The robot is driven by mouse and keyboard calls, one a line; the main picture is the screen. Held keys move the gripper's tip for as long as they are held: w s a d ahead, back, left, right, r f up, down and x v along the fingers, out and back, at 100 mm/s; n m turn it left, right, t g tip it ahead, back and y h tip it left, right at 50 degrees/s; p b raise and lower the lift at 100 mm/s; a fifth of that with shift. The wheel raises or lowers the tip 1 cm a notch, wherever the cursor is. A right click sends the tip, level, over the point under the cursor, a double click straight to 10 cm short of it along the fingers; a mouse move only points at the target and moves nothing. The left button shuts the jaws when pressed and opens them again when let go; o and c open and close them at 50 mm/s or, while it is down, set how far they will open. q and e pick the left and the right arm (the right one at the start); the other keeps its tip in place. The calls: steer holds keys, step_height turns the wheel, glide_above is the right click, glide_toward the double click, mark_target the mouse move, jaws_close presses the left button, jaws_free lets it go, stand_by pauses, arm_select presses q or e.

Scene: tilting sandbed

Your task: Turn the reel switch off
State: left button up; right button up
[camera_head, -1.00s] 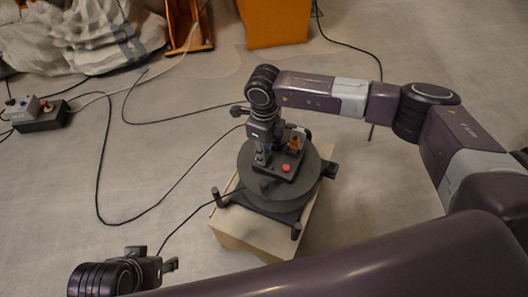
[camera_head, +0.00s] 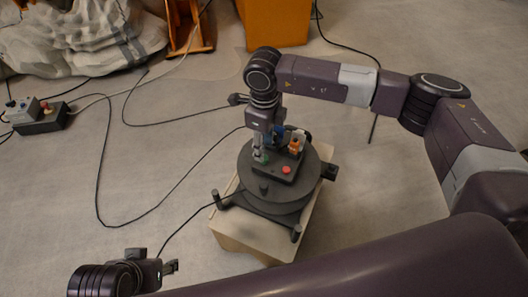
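The reel (camera_head: 262,190) is a dark round drum on a light wooden box. A dark control box (camera_head: 277,174) sits on top of it, with a red button (camera_head: 286,169) and an orange part (camera_head: 295,146). My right gripper (camera_head: 259,158) points down at the left side of the control box. Its fingers are small and dark here, and I cannot tell whether they are open or touching the switch, which they partly hide. My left gripper (camera_head: 172,267) is at the lower left, away from the reel; its fingers are too small to judge.
The wooden box (camera_head: 240,235) stands on the grey floor. Black cables (camera_head: 100,150) run over the floor to the left. A second box with a red knob (camera_head: 44,117) lies at the left. A cloth-covered heap (camera_head: 80,40) and an orange block (camera_head: 275,22) are at the back.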

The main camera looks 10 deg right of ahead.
step_height(320, 180, up, 7)
steer(key=shift+r, duration=0.15)
stand_by(0.6)
